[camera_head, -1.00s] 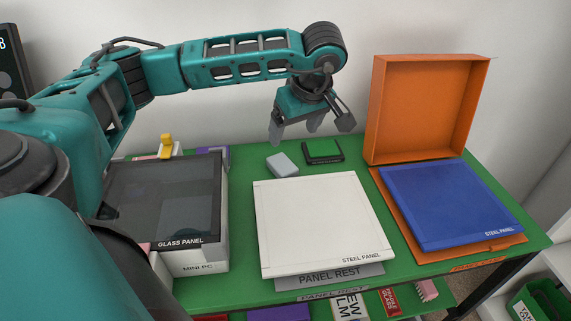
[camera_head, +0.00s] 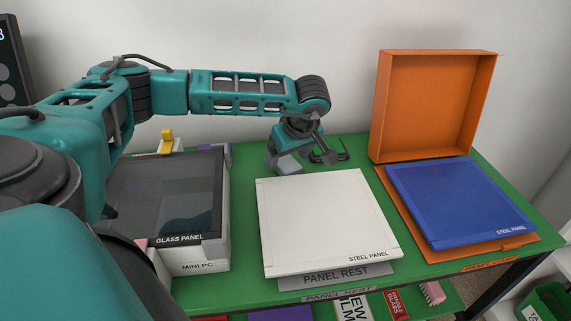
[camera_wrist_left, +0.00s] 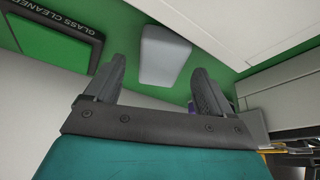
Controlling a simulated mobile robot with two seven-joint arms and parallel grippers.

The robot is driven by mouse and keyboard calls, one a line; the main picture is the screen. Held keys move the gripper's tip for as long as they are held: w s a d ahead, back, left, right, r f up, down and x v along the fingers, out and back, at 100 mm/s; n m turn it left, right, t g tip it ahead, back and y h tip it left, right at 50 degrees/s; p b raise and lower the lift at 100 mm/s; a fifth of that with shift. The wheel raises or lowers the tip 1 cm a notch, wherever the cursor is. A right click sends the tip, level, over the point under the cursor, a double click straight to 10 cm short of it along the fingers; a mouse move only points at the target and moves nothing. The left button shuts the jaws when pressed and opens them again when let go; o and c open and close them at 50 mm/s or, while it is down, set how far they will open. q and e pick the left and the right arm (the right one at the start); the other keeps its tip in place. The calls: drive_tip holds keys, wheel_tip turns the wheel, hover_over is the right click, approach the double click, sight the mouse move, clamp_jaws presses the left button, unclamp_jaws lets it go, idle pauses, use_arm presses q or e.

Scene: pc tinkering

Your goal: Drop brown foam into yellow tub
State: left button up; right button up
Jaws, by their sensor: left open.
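My left gripper (camera_head: 297,160) is open and low over the back of the green table, behind the white steel panel. A small light grey block (camera_head: 288,164) lies at its fingers. In the left wrist view, the grey block (camera_wrist_left: 164,55) lies just beyond and between the open fingertips (camera_wrist_left: 158,72); I cannot tell whether they touch it. I see no brown foam and no yellow tub in these frames. My right gripper is not in view.
A black-rimmed holder, labelled GLASS CLEANER in the wrist view (camera_wrist_left: 92,45), is beside the gripper. The white steel panel (camera_head: 325,220) lies in front. The mini PC (camera_head: 200,262) with its glass panel is left; an open orange case (camera_head: 435,105) with a blue panel (camera_head: 455,200) is right.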

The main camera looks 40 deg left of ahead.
use_arm(q)
drive_tip(key=shift+a+f, duration=0.3)
drive_tip(key=shift+f, duration=0.35)
drive_tip(key=shift+c, duration=0.4)
drive_tip(key=c, duration=1.1)
drive_tip(key=shift+c, duration=0.2)
drive_tip(key=shift+r, duration=0.1)
